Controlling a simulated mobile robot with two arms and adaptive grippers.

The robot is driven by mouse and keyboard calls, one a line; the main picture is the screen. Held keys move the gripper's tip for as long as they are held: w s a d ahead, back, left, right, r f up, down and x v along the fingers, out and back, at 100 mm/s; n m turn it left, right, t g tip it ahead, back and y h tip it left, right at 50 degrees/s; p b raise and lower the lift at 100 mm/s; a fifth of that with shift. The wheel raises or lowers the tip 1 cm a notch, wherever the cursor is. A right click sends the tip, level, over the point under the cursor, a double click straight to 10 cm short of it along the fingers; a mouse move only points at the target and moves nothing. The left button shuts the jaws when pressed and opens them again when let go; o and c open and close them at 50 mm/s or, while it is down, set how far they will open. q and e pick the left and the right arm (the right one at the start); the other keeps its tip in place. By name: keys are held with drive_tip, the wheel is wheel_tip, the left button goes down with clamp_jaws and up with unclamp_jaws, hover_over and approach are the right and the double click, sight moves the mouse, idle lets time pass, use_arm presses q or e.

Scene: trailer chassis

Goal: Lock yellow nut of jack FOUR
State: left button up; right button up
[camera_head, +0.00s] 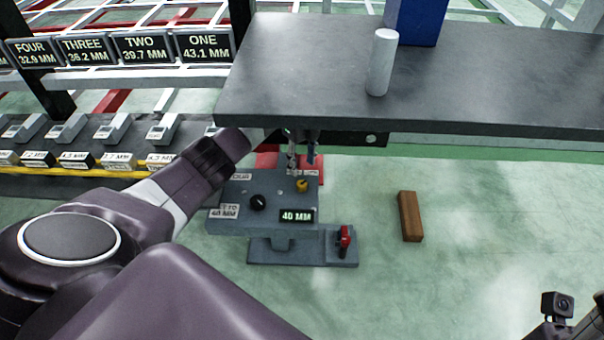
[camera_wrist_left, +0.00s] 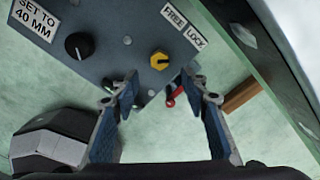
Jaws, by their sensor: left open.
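Jack FOUR (camera_head: 232,214) is a grey box on a foot plate on the green floor, showing "40 MM". Its yellow nut (camera_head: 302,185) is on the top plate near the right end. In the left wrist view the yellow nut (camera_wrist_left: 159,61) has a dark mark and sits below a "FREE LOCK" label (camera_wrist_left: 184,26). I cannot tell exactly where the mark points. My left gripper (camera_head: 301,158) is above the jack. In the wrist view its open blue-padded fingers (camera_wrist_left: 160,82) point toward the nut, apart from it, with nothing between them. My right gripper (camera_head: 580,322) barely shows at the bottom right corner.
A black knob (camera_wrist_left: 79,46) beside "SET TO 40 MM" and a red-handled lever (camera_head: 345,238) are on the jack. A dark slab (camera_head: 480,95) overhangs close behind my left gripper. A brown block (camera_head: 410,216) lies right of the jack. The floor farther right is clear.

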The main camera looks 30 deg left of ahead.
use_arm(q)
drive_tip(key=shift+r, duration=1.7)
drive_tip(key=shift+f, duration=0.1)
